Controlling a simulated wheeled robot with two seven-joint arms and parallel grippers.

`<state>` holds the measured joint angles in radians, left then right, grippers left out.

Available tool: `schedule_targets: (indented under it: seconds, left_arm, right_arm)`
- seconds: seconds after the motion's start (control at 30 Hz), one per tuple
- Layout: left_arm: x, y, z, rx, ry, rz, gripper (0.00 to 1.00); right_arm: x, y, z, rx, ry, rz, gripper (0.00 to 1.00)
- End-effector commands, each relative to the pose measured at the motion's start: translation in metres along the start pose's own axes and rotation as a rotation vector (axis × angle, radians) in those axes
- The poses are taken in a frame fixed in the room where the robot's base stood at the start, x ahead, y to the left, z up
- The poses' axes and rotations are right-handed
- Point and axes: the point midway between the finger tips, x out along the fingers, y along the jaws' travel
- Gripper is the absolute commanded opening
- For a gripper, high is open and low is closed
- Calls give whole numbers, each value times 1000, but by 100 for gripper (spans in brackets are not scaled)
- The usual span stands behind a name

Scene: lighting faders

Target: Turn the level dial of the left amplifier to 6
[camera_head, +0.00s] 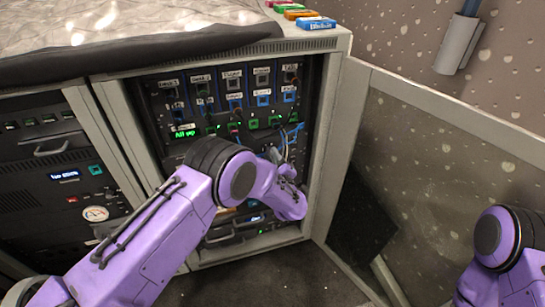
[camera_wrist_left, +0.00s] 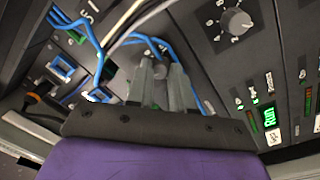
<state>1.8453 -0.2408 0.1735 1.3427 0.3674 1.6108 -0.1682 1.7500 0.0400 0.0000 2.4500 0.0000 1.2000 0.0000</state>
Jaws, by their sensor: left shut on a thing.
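My left gripper (camera_wrist_left: 160,68) is shut on a grey round knob (camera_wrist_left: 158,72), seen between its two fingers in the left wrist view. The fingers and blue cables cover the knob's scale, so its setting cannot be read. A second dial (camera_wrist_left: 236,22), a grey knob with a white pointer and a ring of white numbers, stands free to the right of the gripper. In the head view my left forearm and wrist hide the amplifier fronts and most of the gripper. I cannot tell there which amplifier the held knob belongs to. My right gripper is out of view.
Loose blue cables (camera_wrist_left: 75,30) run close to the fingers. The rack's open door (camera_head: 450,150) stands to the right. Small coloured boxes (camera_head: 316,23) lie on top.

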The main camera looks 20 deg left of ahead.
Motion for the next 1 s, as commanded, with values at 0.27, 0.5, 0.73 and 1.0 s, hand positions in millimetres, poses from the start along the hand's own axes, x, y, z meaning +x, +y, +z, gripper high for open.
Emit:
schedule_targets:
  seconds: [0.27, 0.5, 0.73, 1.0]
  left_arm:
    - [-2, -1, 1, 225, -17, 0, 0]
    - [-2, -1, 1, 357, -24, -1, 0]
    - [-2, -1, 1, 422, -28, -1, 0]
    - [-2, -2, 1, 438, -29, -2, 0]
  right_arm:
    - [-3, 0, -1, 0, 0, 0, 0]
    - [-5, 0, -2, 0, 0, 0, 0]
    - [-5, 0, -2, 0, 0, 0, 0]
    - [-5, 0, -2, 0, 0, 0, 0]
